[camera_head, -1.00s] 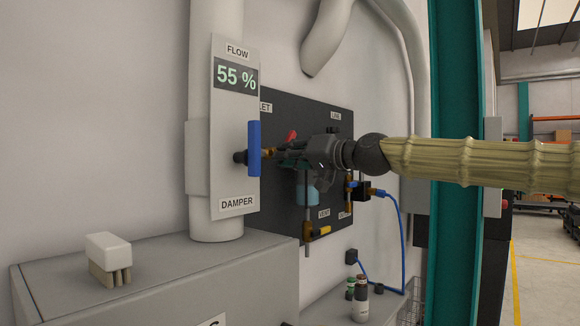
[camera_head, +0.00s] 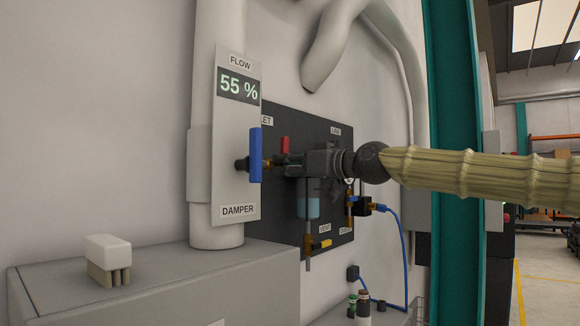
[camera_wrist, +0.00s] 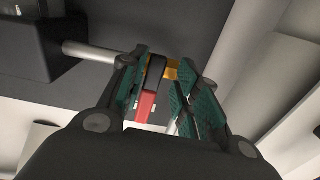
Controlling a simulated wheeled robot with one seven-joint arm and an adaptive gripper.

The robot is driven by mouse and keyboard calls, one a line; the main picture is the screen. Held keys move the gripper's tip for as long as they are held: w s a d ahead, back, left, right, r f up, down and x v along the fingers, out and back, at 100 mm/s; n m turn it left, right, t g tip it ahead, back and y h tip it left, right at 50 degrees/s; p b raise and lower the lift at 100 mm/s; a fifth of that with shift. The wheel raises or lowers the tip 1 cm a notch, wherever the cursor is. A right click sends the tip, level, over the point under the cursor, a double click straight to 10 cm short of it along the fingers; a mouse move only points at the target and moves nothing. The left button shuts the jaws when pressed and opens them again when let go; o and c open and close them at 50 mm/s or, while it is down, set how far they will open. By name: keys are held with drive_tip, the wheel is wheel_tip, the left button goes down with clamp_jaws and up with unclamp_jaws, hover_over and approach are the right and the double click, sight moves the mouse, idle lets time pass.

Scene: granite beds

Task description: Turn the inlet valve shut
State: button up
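The inlet valve has a red lever (camera_head: 285,145) and a brass body (camera_head: 267,163), on the dark panel behind the damper plate's right edge. The lever stands about upright in the head view. My gripper (camera_head: 284,161) reaches in from the right at the lever. In the wrist view, the red lever (camera_wrist: 146,106) lies between the two green-padded fingers, close to the left one. A gap shows between it and the right finger, so the fingers look open around it. The brass body (camera_wrist: 172,70) lies past the fingertips. The panel's inlet label is partly hidden.
The damper's blue handle (camera_head: 255,155) stands just left of my gripper, on a plate (camera_head: 235,190) reading FLOW 55 %. A clear-blue bowl (camera_head: 308,207) and a yellow vent handle (camera_head: 322,244) are below. A teal column (camera_head: 452,100) stands right.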

drive_tip(key=shift+s, duration=0.1)
drive_tip(key=b+v, duration=0.1)
drive_tip(key=v, duration=0.5)
drive_tip(key=shift+b, duration=0.3)
drive_tip(key=v, duration=1.2)
drive_tip(key=shift+d, duration=0.15)
